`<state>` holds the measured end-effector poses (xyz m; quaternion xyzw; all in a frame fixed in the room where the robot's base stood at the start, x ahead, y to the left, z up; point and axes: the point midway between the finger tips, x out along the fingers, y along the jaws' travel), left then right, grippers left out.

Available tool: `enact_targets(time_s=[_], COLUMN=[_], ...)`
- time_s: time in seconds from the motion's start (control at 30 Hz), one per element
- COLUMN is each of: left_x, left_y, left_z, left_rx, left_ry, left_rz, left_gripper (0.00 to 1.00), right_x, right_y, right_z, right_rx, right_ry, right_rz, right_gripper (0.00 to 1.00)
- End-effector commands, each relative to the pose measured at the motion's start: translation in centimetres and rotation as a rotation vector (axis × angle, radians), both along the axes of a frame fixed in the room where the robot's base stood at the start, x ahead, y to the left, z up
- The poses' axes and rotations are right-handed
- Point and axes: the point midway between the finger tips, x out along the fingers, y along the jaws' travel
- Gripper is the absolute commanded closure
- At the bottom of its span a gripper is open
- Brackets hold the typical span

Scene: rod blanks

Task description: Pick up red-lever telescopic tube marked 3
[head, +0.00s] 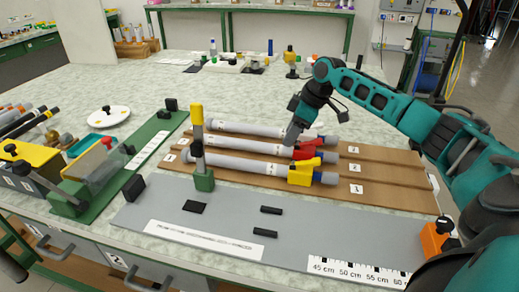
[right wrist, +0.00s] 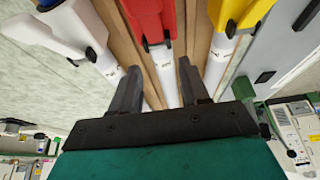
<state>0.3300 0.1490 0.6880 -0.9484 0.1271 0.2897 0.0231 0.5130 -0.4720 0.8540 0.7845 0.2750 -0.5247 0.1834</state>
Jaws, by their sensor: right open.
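The red-lever tube is a grey-white telescopic tube lying in the middle row; its red lever (head: 306,150) is at its right end. My right gripper (head: 291,141) is open above this tube, just left of the lever. In the right wrist view, the red lever (right wrist: 152,22) is at top centre. The tube (right wrist: 163,72) passes between the two fingers of my right gripper (right wrist: 160,88); I cannot tell whether they reach down around it. The marks on the tube are too small to read. My left gripper is not in view.
A yellow-lever tube (head: 240,166) lies in front and a pale-lever tube (head: 240,128) behind, on brown boards (head: 390,190) with number labels. A green-footed post with a yellow top (head: 197,115) stands at the tubes' left. The grey mat (head: 290,222) in front is mostly clear.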

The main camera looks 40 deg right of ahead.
Motion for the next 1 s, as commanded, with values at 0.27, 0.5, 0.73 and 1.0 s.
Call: enact_targets(time_s=[0.27, 0.5, 0.73, 1.0], left_x=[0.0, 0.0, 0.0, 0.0], left_y=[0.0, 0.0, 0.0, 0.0], left_z=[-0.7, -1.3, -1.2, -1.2], left_rx=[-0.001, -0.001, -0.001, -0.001], left_ry=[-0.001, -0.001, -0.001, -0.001], left_rz=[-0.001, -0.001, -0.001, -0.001], left_gripper=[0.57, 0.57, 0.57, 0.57], right_x=[0.5, 1.3, 1.3, 1.3], right_y=[0.7, 1.4, 1.4, 1.4], right_z=[-2.4, -5.1, -5.0, -5.0], right_rx=[0.0, 0.0, -0.001, 0.0], right_ry=[0.0, 0.0, -0.001, 0.0], right_rz=[0.001, 0.001, 0.001, 0.001], right_gripper=[0.55, 0.55, 0.58, 0.83])
